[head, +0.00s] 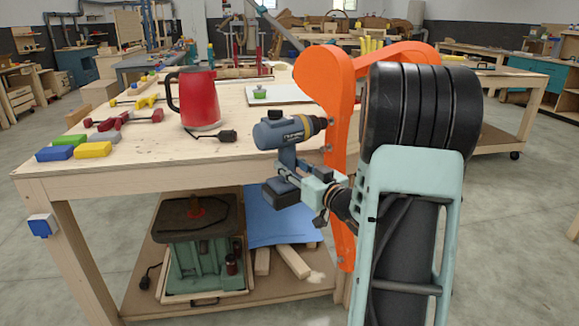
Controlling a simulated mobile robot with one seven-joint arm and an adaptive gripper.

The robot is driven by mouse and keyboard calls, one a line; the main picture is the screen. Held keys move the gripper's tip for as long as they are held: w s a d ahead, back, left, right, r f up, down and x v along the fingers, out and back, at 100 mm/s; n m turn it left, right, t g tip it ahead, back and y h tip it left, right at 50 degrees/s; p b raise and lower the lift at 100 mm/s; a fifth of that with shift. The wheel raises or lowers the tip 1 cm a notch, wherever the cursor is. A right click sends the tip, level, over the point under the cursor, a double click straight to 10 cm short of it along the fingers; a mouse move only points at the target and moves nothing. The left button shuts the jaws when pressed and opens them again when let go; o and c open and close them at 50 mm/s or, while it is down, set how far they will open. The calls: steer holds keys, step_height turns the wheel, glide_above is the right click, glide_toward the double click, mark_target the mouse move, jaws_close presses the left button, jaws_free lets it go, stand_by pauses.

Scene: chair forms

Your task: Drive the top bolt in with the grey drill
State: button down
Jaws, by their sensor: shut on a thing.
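The grey drill (283,131) is a blue-grey power drill with a dark battery base, held upright at the table's right end. My gripper (291,175) is shut on its handle, below the motor body. The drill's nose points right, and its tip is at or very close to the left edge of the orange chair form (341,92). I cannot tell whether it touches. The top bolt cannot be made out at the drill tip. A small bolt-like spot (328,148) shows on the form's edge just below the tip. My arm hides part of the form.
The wooden workbench (130,170) carries a red kettle (199,98), a green item (260,92) on a white board, clamps and coloured blocks (93,150). A green machine (203,260) and planks (293,261) lie on the lower shelf.

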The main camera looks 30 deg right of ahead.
steer(key=shift+w+d+r, duration=0.1)
steer(key=shift+d+r, duration=0.05)
steer(key=shift+d, duration=0.4)
steer(key=shift+w+d+r, duration=0.1)
steer(key=shift+d+r, duration=0.05)
steer(key=shift+d, duration=0.35)
stand_by(1.8)
steer(key=shift+s+a+b, duration=0.2)
steer(key=shift+a+b, duration=0.1)
steer(key=shift+a, duration=1.2)
steer(key=shift+s+a+b, duration=0.2)
steer(key=shift+a+b, duration=0.1)
steer(key=shift+a, duration=1.15)
